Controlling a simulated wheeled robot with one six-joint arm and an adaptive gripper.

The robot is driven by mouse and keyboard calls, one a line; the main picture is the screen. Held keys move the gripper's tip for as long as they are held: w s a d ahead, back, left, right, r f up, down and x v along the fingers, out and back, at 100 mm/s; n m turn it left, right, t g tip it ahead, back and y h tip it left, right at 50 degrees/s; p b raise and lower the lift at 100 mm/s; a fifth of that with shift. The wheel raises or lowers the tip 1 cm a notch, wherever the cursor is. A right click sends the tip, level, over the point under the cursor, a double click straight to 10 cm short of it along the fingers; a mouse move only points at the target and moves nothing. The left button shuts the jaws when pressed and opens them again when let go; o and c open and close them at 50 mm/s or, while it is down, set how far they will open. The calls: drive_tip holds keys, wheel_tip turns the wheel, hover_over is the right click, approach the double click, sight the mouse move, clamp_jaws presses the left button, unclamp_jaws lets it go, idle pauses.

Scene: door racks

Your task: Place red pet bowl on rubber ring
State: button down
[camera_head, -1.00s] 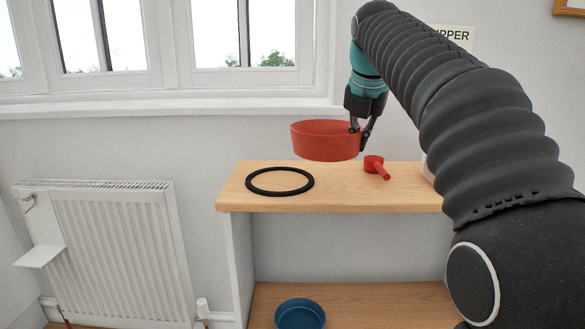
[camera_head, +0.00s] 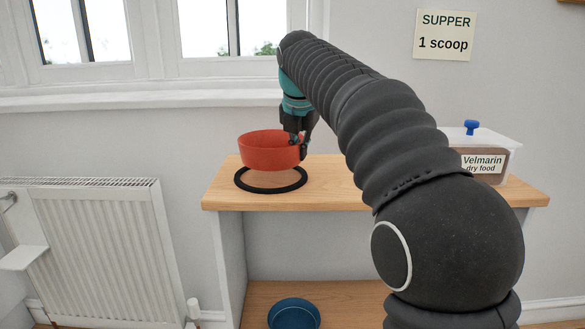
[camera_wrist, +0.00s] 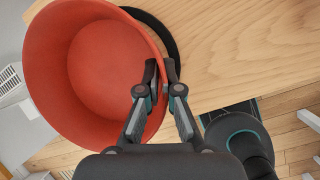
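The red pet bowl (camera_head: 268,152) is upright in the head view, just above the black rubber ring (camera_head: 272,190). My gripper (camera_head: 299,146) is shut on the bowl's right wall. In the wrist view the bowl (camera_wrist: 65,85) is empty and my gripper's fingertips (camera_wrist: 160,72) pinch its rim, one inside and one outside. Part of the ring (camera_wrist: 160,30) shows past the bowl's edge there. The ring lies flat on the shelf top, its back part hidden by the bowl. The bowl seems a little above the ring, not resting on it.
The wooden shelf top (camera_head: 330,195) is clear in front of the ring. A dry food container (camera_head: 488,160) with a blue knob stands at the right. A blue bowl (camera_head: 294,314) sits on the lower shelf. A radiator (camera_head: 95,240) is at the left.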

sight(297, 163)
drive_tip(key=shift+a+f, duration=0.2)
drive_tip(key=shift+f+b, duration=0.6)
drive_tip(key=shift+f, duration=1.3)
drive_tip(key=c, duration=1.3)
unclamp_jaws()
drive_tip(key=shift+f, duration=0.1)
drive_tip(key=p+v, duration=0.2)
drive_tip(key=v, duration=1)
